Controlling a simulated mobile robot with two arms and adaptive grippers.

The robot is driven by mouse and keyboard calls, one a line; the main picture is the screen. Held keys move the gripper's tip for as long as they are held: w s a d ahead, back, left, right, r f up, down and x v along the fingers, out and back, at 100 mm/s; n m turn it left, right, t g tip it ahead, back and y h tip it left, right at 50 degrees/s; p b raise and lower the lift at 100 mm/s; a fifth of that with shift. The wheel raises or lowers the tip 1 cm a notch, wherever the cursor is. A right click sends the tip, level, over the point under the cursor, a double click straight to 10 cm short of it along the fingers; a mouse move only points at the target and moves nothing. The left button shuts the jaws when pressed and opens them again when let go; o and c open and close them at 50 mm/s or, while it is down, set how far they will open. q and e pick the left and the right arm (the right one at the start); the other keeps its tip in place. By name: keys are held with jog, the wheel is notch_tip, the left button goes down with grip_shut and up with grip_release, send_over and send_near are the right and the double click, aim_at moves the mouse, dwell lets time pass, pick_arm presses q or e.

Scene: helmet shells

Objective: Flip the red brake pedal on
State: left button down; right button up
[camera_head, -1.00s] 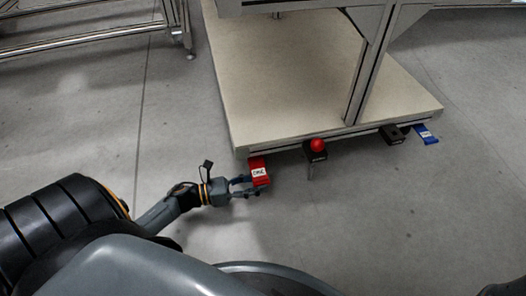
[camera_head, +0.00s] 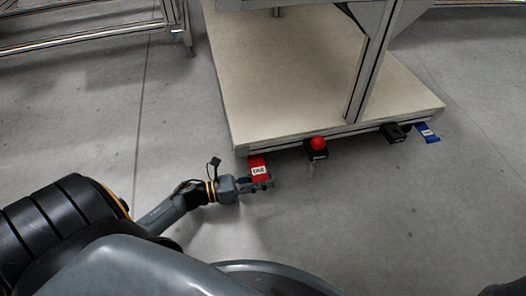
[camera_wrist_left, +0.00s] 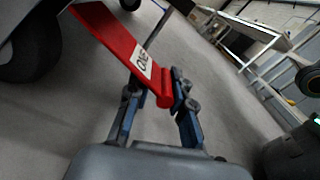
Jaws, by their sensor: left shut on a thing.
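The red brake pedal (camera_head: 259,167) with a white label sticks out from the near left corner of the beige platform. My left gripper (camera_head: 264,184) is at the pedal's outer end in the head view. In the left wrist view the red pedal (camera_wrist_left: 125,45) slants down between the two fingers of the left gripper (camera_wrist_left: 160,95). The fingers are shut on its rounded end. Part of that end is hidden by the fingers. My right gripper is not in view.
The platform (camera_head: 270,85) carries a metal frame post (camera_head: 372,75). A red knob on a black box (camera_head: 317,146), another black box (camera_head: 393,133) and a blue pedal (camera_head: 427,133) line its front edge. The grey floor in front is clear.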

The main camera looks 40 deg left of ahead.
pick_arm(q)
jog(key=shift+w+r, duration=0.1)
jog(key=shift+r, duration=0.05)
jog(key=shift+w+a+f+m, duration=0.2)
jog(key=shift+f+m, duration=0.2)
jog(key=shift+m, duration=0.4)
jog(key=shift+w+a+f+m, duration=0.2)
jog(key=shift+f+m, duration=0.2)
jog(key=shift+m, duration=0.4)
jog(key=c, duration=1.3)
grip_release()
jog(key=shift+o, duration=0.8)
jog(key=shift+s, duration=0.1)
jog(key=shift+f, duration=0.1)
jog(key=shift+s+a, duration=0.15)
jog(key=shift+s, duration=0.1)
jog(key=v, duration=1.1)
jog(key=shift+s+a, duration=0.15)
jog(key=shift+a, duration=0.05)
